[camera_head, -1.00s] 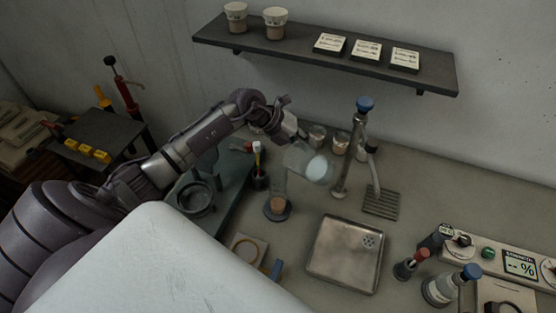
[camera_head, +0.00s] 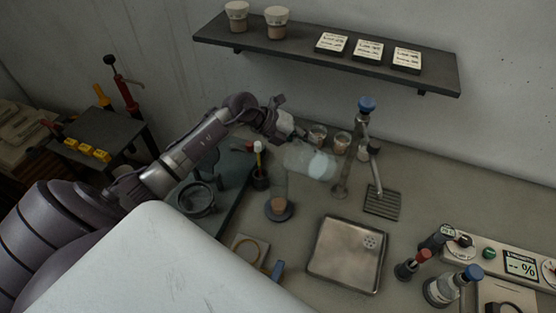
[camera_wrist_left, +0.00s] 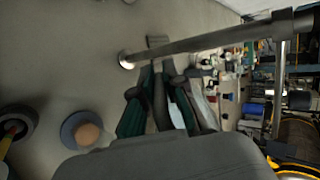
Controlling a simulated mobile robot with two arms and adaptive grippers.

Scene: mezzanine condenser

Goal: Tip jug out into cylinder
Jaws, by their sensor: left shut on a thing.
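My left gripper (camera_head: 285,122) is shut on the translucent jug (camera_head: 308,161) and holds it tilted far over, in the air above the bench. The clear cylinder (camera_head: 279,186) stands upright on a dark round base, with tan contents low in it. The jug's left end is just above and overlaps the cylinder's top in the head view; I cannot tell whether anything is flowing. In the left wrist view, the gripper fingers (camera_wrist_left: 163,100) point away, and the cylinder's blue-grey base (camera_wrist_left: 70,128) lies to their left. My right gripper is not in view.
A metal post with a blue knob (camera_head: 366,104) stands close right of the jug. A steel tray (camera_head: 346,254) lies in front, a slatted drain (camera_head: 382,203) to the right, and a dark pot (camera_head: 260,180) left of the cylinder.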

